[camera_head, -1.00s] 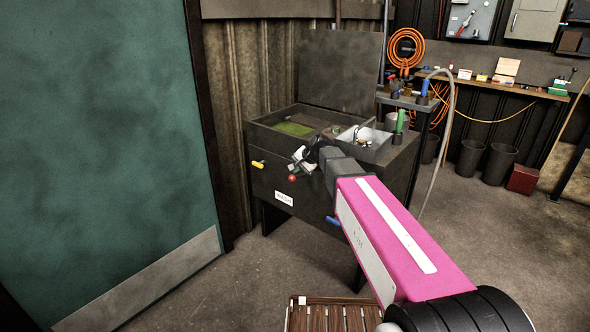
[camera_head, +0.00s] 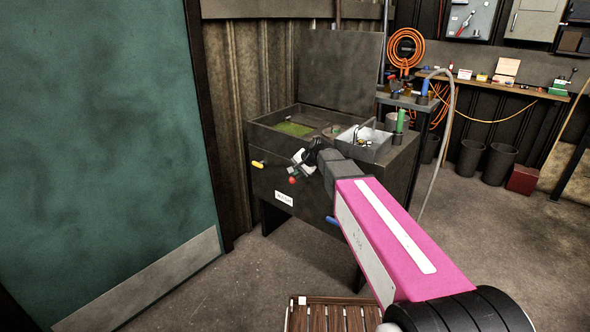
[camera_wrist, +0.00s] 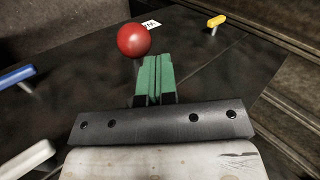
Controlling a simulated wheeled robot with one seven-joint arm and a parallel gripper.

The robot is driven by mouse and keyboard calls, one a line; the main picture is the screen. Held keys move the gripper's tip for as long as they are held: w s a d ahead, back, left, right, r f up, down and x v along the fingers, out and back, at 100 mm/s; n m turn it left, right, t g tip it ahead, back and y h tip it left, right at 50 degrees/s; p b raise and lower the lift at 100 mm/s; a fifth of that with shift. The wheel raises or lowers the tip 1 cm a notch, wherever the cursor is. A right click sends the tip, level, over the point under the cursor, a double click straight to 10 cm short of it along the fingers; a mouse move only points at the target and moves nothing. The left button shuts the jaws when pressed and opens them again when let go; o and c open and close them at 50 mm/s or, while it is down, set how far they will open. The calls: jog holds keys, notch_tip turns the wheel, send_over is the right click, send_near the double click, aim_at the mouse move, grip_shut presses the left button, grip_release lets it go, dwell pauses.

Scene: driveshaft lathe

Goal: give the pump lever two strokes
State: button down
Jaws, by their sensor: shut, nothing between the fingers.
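A red ball knob (camera_head: 292,180) shows at the front of the dark parts washer (camera_head: 318,202); it appears to be the end of the pump lever. In the wrist view, the red knob (camera_wrist: 134,40) stands just beyond and left of the fingertips, on a short thin stem mostly hidden by the fingers. My gripper (camera_wrist: 153,62) is shut, its green fingers side by side with nothing between them. In the head view, my gripper (camera_head: 303,162) is just above and right of the knob. I cannot tell whether the fingers touch the lever.
A yellow handle (camera_head: 257,164) is left of the knob and a blue handle (camera_head: 332,220) lower right. A grey bin (camera_head: 366,147) sits on the washer's top right. A green door (camera_head: 100,140) stands left. A wooden slatted pallet (camera_head: 330,315) lies on the floor.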

jog(key=shift+s+a+f, duration=0.2)
jog(key=shift+s+f, duration=0.1)
jog(key=shift+f, duration=0.4)
jog(key=shift+s+a+f, duration=0.15)
jog(key=shift+s+f, duration=0.1)
jog(key=shift+f, duration=0.4)
dwell(1.6)
dwell(0.5)
jog(key=shift+w+d+r, duration=0.35)
jog(key=shift+w+r, duration=0.15)
jog(key=shift+r, duration=0.7)
jog(key=shift+w+d+r, duration=0.3)
jog(key=shift+w+r, duration=0.15)
jog(key=shift+r, duration=0.75)
jog(key=shift+w+d+r, duration=0.35)
jog(key=shift+w+r, duration=0.15)
jog(key=shift+r, duration=0.7)
notch_tip(320, 180, up, 5)
send_over(299, 177)
jog(key=w+d, duration=0.1)
jog(key=w, duration=0.1)
jog(key=shift+s+d+f, duration=0.1)
jog(key=shift+s+f, duration=0.05)
jog(key=shift+f, duration=0.05)
